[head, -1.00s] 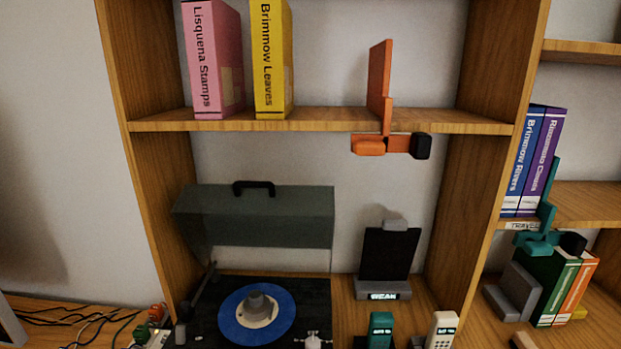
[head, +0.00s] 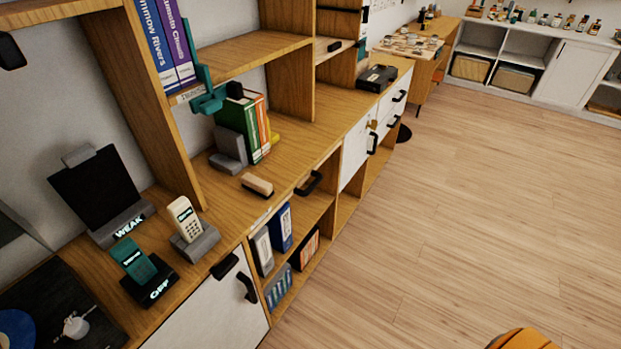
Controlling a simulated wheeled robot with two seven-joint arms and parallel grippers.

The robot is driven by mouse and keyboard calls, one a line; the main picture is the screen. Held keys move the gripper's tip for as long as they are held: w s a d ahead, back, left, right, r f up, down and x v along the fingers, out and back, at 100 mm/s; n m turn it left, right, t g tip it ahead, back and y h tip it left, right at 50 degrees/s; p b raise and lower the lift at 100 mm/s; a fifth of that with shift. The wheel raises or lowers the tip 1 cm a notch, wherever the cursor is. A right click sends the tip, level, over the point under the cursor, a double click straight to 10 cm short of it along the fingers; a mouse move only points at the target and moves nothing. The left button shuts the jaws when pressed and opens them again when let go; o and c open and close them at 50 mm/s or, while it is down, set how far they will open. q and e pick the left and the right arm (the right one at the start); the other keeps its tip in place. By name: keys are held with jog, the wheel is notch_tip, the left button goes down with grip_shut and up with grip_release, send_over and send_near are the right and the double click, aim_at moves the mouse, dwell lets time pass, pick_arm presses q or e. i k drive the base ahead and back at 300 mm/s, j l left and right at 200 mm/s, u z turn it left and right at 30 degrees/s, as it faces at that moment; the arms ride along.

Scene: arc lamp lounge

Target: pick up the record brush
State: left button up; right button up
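A small block with a pale wood top and a darker lower part (head: 257,185) lies on the wooden counter, in front of the grey bookend and the green book. It looks like the record brush. It is near the counter's front edge, and nothing touches it. Neither of my grippers is in the head view.
Left of the block stand a cream handset (head: 184,216), a teal handset (head: 133,260) and a dark display stand (head: 98,190). Behind it are a grey bookend (head: 229,150) and books (head: 238,128). A black drawer handle (head: 309,183) juts out nearby. The floor (head: 440,210) at right is open.

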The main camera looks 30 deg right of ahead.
aim_at(260, 188)
jog(key=z, duration=0.35)
jog(key=i+l+u, duration=0.15)
jog(key=l, duration=0.25)
jog(key=i+l+u, duration=0.15)
jog(key=l, duration=0.25)
jog(key=l+u, duration=0.2)
jog(key=l, duration=0.25)
jog(key=i+l+u, duration=0.15)
jog(key=l, duration=0.3)
